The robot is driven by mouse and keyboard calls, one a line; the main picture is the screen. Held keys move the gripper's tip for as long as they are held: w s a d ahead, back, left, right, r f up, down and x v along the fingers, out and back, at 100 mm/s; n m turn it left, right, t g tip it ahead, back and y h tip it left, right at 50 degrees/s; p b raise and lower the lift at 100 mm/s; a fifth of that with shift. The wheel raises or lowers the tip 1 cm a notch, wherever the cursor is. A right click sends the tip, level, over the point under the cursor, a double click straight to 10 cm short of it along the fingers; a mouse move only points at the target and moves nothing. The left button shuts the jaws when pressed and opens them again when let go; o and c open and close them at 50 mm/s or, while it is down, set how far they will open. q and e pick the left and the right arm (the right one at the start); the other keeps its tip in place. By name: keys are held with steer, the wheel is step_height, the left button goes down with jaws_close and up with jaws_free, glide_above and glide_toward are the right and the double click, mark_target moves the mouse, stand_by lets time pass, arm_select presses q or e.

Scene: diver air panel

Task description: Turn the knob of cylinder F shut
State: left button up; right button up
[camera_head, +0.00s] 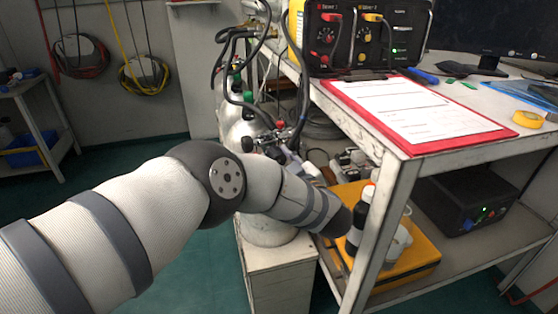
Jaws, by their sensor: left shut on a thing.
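Several pale cylinders (236,122) stand in a row beside the bench, with hoses and valve fittings at their tops. No letter is readable, so I cannot tell which is cylinder F. My left arm reaches in from the left and bends around in front of the cylinders. My left gripper (272,141), small and dark, is at the nearest cylinder's top, shut on what looks like its valve knob. The fingers and fittings overlap, and the knob is mostly hidden. My right gripper is out of view.
The bench holds a red clipboard (418,112), an air panel box (362,38), a monitor and yellow tape (528,119). Its front leg (381,232) stands close right of my left arm. A yellow case (415,252) and black box (465,198) sit on the lower shelf.

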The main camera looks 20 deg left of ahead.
arm_select(q)
steer(key=m, duration=0.4)
steer(key=shift+b, duration=0.4)
steer(key=m, duration=0.3)
steer(key=shift+m+y+b, duration=0.4)
steer(key=m+b, duration=0.1)
steer(key=m, duration=0.3)
steer(key=shift+w, duration=0.1)
steer(key=m, duration=0.4)
steer(key=shift+b, duration=0.3)
steer(key=m, duration=0.3)
steer(key=shift+f+m, duration=0.1)
steer(key=shift+m, duration=0.3)
steer(key=m+b, duration=0.1)
steer(key=m, duration=0.2)
steer(key=shift+d+m+t, duration=0.1)
steer(key=shift+m+t, duration=0.2)
steer(key=shift+m, duration=0.1)
steer(key=m, duration=0.4)
steer(key=shift+m, duration=2.1)
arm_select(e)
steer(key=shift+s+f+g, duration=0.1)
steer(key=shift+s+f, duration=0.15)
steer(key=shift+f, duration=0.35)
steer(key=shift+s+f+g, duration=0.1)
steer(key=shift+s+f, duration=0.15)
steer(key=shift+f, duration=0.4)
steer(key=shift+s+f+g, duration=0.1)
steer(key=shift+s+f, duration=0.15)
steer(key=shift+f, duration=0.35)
